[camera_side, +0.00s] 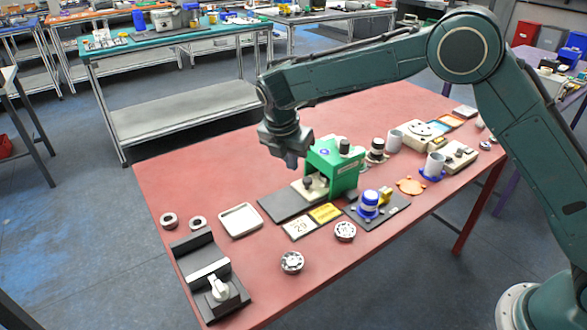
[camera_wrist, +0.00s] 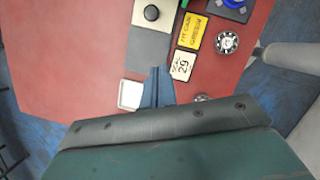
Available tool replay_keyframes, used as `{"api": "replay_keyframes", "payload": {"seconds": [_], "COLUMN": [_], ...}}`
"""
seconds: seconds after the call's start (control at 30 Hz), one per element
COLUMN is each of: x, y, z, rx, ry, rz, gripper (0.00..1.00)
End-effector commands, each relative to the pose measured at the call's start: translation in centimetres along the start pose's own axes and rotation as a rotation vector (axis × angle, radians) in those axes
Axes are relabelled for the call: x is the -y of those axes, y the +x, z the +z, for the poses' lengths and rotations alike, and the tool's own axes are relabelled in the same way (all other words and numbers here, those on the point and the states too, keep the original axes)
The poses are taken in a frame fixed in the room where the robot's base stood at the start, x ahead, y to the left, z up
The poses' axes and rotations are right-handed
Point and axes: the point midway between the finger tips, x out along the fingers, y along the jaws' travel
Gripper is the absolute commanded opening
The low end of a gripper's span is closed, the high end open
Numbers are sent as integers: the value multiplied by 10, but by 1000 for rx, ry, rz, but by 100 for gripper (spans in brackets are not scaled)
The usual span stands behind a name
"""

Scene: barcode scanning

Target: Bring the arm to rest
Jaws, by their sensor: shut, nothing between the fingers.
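In the wrist view the shut fingers (camera_wrist: 157,74) show over the table, between a white tray (camera_wrist: 130,95) and a white card marked 29 (camera_wrist: 182,66). A large part of the wrist view is covered by my own arm.
The table holds a yellow card (camera_side: 325,213), a blue-topped part (camera_side: 369,205), round metal parts (camera_side: 292,262), a dark fixture with a white lever (camera_side: 220,288) and grey cups (camera_side: 434,165). Other benches stand behind.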

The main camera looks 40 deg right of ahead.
Motion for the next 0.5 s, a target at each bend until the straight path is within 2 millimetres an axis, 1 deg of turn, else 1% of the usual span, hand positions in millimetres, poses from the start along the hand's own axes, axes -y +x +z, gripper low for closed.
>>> {"api": "replay_keyframes", "payload": {"seconds": [0.17, 0.27, 0.5], "x": [13, 26, 67], "y": [-22, -39, -83], "z": [15, 26, 51], "rx": [-12, -23, -61], "ry": [101, 191, 444], "rz": [21, 38, 78], "gripper": [0, 0, 0]}}
